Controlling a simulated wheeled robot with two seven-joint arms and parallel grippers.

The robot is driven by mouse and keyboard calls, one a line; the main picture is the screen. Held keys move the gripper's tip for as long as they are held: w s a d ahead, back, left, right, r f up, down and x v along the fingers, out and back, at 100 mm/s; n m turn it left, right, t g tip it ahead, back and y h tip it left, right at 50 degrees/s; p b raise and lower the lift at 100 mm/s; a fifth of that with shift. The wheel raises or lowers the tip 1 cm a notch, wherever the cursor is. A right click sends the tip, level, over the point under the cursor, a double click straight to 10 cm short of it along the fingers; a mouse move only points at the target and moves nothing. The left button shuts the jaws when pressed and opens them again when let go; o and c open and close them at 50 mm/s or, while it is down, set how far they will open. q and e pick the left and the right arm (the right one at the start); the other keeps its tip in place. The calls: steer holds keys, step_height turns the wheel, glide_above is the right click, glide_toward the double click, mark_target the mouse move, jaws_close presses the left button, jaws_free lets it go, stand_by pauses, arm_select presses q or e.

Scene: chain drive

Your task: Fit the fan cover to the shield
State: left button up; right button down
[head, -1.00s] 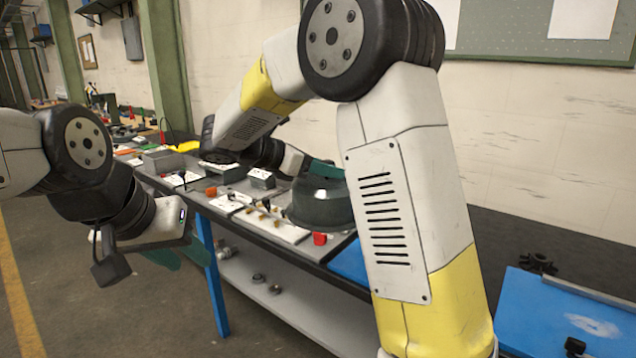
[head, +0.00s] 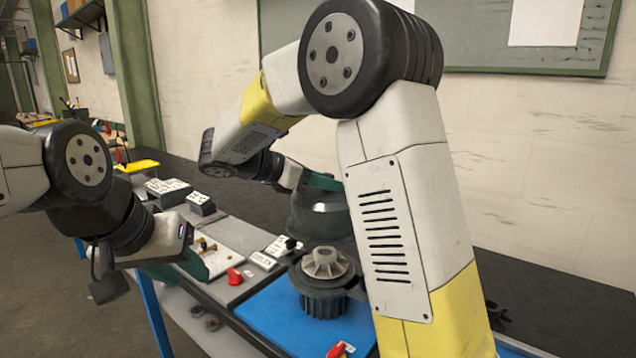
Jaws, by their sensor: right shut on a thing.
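The fan cover is a dark grey-green dome (head: 318,214) in the middle of the head view. My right gripper (head: 322,184) is shut on its upper edge, its teal fingers partly hidden behind my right arm. A dark ribbed motor (head: 324,300) with a pale fan (head: 325,263) on top stands upright on a blue mat (head: 268,312). The cover is behind the motor in the picture, apart from the fan. The shield is not clearly distinguishable under the fan. My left gripper (head: 177,268) is empty, its teal fingers apart, at the bench's front edge.
A red part (head: 235,277) lies on a grey plate left of the mat. A red-handled item (head: 340,350) lies at the mat's front. Labelled blocks (head: 200,204) and a light tray (head: 228,240) with small brass parts fill the bench's left. The dark bench behind is clear.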

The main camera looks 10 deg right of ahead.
mark_target(294, 228)
steer(key=shift+f, duration=2.9)
steer(key=shift+f, duration=3.5)
steer(key=c, duration=0.9)
jaws_free()
steer(key=shift+s+a, duration=0.1)
steer(key=shift+a, duration=0.05)
steer(key=v, duration=0.7)
steer(key=shift+s+a+r, duration=0.1)
steer(key=shift+a, duration=0.2)
